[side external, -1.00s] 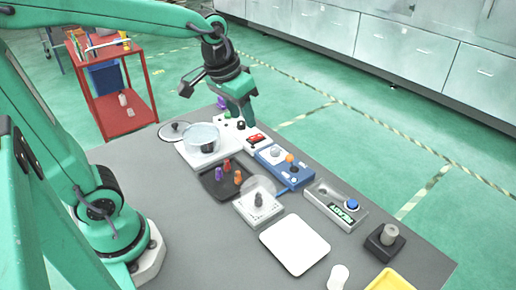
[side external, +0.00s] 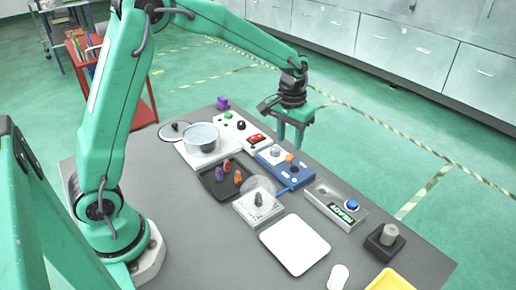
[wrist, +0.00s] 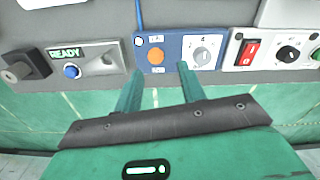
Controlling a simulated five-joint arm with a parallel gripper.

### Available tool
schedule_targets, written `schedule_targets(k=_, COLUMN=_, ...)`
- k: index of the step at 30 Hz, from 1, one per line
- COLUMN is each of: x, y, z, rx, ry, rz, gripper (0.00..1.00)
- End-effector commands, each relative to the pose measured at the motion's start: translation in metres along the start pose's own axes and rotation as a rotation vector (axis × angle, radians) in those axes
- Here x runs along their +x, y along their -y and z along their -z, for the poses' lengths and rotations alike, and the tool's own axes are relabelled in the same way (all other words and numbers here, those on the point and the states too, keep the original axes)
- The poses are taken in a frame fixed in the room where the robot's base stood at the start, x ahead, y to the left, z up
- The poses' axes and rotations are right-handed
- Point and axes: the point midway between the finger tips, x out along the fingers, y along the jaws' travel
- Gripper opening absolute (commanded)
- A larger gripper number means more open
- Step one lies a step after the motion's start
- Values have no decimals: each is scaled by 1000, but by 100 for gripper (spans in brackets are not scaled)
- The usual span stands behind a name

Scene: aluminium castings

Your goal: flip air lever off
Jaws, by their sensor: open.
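A blue panel (side external: 277,166) carries an orange knob (side external: 290,158), a grey round dial (side external: 276,152) and a thin blue bar (side external: 288,188) that sticks out from one edge. I cannot tell for sure which part is the air lever. In the wrist view the blue panel (wrist: 178,60) lies just beyond my fingertips, with the orange knob (wrist: 156,56), the grey dial (wrist: 202,55) and the blue bar (wrist: 139,14). My gripper (side external: 289,148) is open and empty, pointing down by the panel's far edge. Its fingers (wrist: 157,76) are apart, reaching toward the orange knob and dial; contact is not visible.
A white panel (side external: 237,129) with a red switch (side external: 257,138) adjoins on the left. A grey READY box (side external: 322,192) with a blue button (side external: 352,203) is on the right. A pot (side external: 201,138), a dark peg tray (side external: 212,192) and a white plate (side external: 294,244) occupy the table.

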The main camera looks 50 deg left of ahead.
Motion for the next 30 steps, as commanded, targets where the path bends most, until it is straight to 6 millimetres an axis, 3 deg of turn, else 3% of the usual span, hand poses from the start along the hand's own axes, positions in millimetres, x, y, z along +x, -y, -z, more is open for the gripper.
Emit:
schedule_targets(k=14, x=12, y=-2, z=2, rx=-2, ry=9, rz=2, gripper=40)
schedule_targets(k=30, x=71, y=-6, z=0, rx=-1, ry=8, rz=2, gripper=40)
